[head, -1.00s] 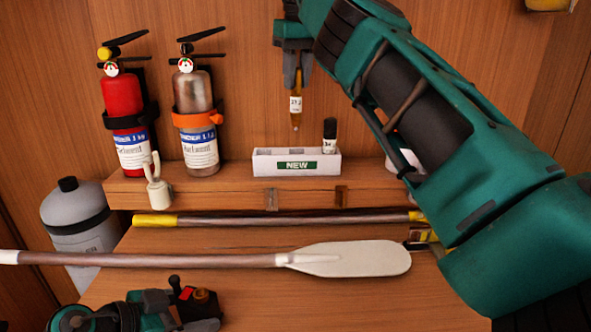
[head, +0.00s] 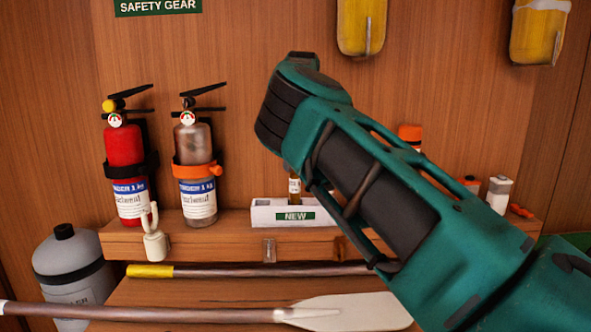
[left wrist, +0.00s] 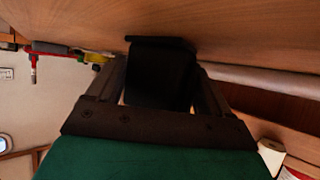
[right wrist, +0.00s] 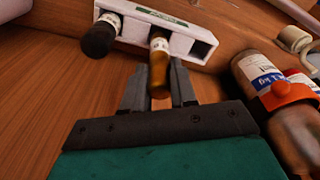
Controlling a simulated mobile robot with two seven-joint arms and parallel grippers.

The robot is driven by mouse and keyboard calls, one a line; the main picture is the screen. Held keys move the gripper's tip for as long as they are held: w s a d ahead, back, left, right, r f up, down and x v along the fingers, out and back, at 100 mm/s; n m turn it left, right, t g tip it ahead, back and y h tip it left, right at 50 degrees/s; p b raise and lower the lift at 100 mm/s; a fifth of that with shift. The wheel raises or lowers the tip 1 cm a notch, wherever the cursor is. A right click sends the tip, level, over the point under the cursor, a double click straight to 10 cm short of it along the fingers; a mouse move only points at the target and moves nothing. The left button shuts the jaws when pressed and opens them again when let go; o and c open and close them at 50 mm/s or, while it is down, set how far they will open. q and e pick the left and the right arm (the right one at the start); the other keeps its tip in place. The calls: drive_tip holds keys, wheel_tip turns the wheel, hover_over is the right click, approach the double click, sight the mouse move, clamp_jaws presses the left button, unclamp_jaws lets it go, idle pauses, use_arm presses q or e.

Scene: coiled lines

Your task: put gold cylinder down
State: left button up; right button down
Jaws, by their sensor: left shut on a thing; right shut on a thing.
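The gold cylinder (right wrist: 159,68), an amber tube with a white label, stands between the fingertips of my right gripper (right wrist: 159,90), which is shut on it. Its label end is at the middle slot of the white box (right wrist: 184,36) marked NEW; how deep it sits I cannot tell. In the head view the cylinder (head: 294,187) looks upright at the top of the box (head: 283,216), and my right arm hides the gripper. My left gripper (left wrist: 161,70) is shut on a black object (left wrist: 160,82) and is outside the head view.
A black-capped vial (right wrist: 101,36) stands in one slot of the box; the slot at the other end looks empty. A red extinguisher (head: 124,160) and a silver extinguisher (head: 194,150) stand left of the box, near a small cream fitting (head: 154,240). Oars lie below the shelf.

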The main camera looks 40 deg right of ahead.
drive_tip(key=shift+f, duration=1.25)
drive_tip(key=shift+f, duration=0.2)
drive_tip(key=c, duration=0.9)
unclamp_jaws()
wheel_tip(320, 180, up, 12)
drive_tip(key=s, duration=0.1)
drive_tip(key=shift+s+a+r, duration=0.15)
drive_tip(key=shift+s, duration=0.05)
